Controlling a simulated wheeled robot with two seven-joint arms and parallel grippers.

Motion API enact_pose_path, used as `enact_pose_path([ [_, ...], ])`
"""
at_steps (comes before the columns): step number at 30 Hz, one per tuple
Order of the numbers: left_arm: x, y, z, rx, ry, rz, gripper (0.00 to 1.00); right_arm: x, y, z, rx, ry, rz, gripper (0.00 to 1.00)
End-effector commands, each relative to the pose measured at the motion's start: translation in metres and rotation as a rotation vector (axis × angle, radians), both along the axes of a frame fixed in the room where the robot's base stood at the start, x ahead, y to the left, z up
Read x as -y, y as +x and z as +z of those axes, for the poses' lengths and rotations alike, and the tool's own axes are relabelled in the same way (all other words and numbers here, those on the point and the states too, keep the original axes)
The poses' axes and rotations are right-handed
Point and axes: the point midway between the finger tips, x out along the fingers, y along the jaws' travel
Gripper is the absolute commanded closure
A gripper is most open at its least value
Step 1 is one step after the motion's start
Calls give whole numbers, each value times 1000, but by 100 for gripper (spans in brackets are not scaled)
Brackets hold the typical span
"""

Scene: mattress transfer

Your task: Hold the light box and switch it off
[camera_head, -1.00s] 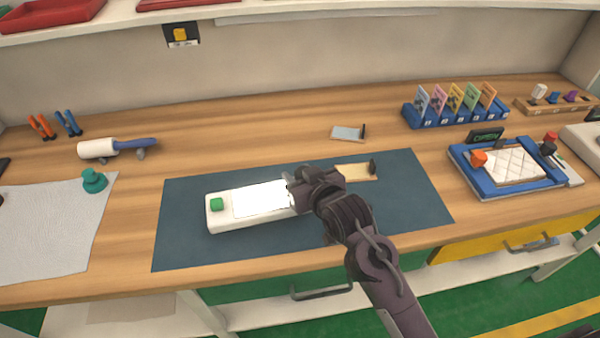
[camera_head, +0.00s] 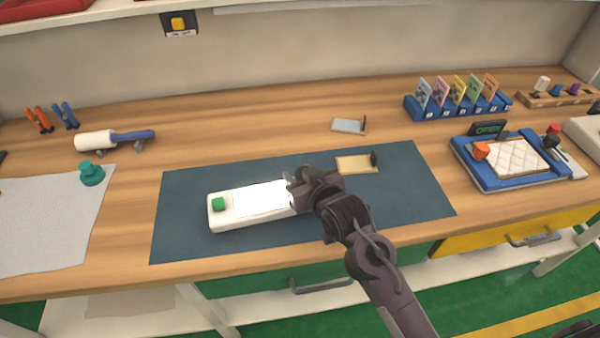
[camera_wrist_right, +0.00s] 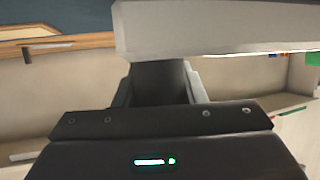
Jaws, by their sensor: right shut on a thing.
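The light box (camera_head: 238,221) is a white slab with a bright, lit panel (camera_head: 262,199) on top. A green button (camera_head: 218,204) sits at its left end. It lies on the dark blue mat (camera_head: 405,190). My right gripper (camera_head: 298,190) is at the box's right end and shut on it, covering that end. In the right wrist view the pale box (camera_wrist_right: 215,28) spans the top of the picture, in front of my right gripper (camera_wrist_right: 160,65). My left gripper is in neither view.
Two small plates with dark clips, one tan (camera_head: 352,165) and one grey-blue (camera_head: 346,126), lie behind the arm. A blue card rack (camera_head: 455,108) and a blue framed tray (camera_head: 470,172) stand at right. A roller (camera_head: 97,141) and teal knob (camera_head: 91,174) are at left. Mat left of the box is clear.

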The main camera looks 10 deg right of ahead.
Motion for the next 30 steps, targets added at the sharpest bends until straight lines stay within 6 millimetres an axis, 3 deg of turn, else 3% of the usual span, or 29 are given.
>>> enact_pose_path([
  [16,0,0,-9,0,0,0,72,0,0,-15,4,2,0,100],
  [25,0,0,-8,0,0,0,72,0,0,-14,5,2,0,100],
  [30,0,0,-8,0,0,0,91,0,0,-16,1,0,0,100],
])
